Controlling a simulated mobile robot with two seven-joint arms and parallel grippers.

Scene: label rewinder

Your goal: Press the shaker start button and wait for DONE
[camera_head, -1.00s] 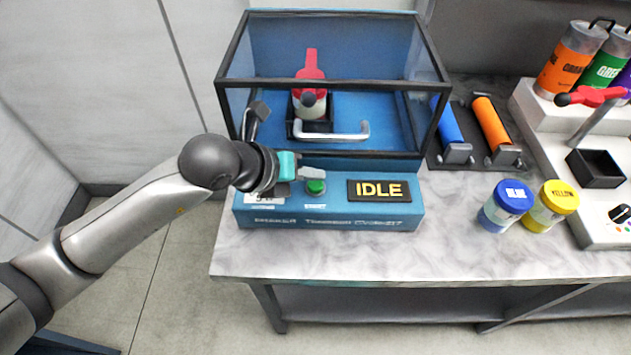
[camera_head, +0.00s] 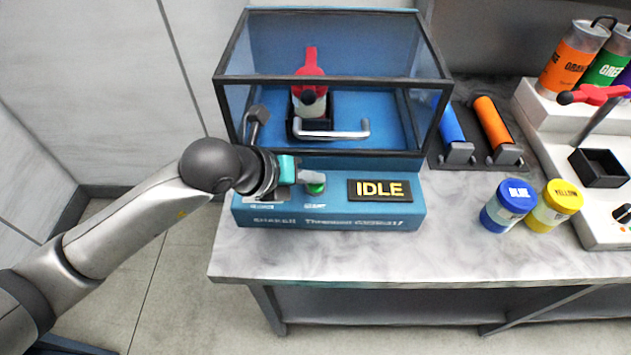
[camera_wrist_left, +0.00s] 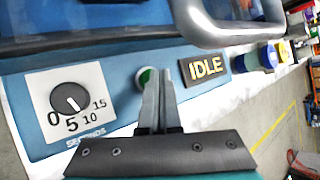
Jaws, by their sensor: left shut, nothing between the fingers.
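The blue shaker (camera_head: 290,214) stands on the bench with a clear lid box (camera_head: 340,45) over it, closed at the front. A container with a red top (camera_head: 310,70) sits inside. The display (camera_head: 380,190) reads IDLE in yellow. The green start button (camera_head: 316,188) is on the front panel, partly covered by my left gripper (camera_head: 318,177). In the left wrist view, the shut, empty fingertips (camera_wrist_left: 158,75) overlap the start button (camera_wrist_left: 145,76); I cannot tell whether they touch it. My right gripper is not in view.
A seconds dial (camera_wrist_left: 70,102) is left of the button. The lid's handle (camera_head: 335,134) is just behind the fingers. A blue jar (camera_head: 508,206) and a yellow jar (camera_head: 554,206) stand to the right, with bare bench in front.

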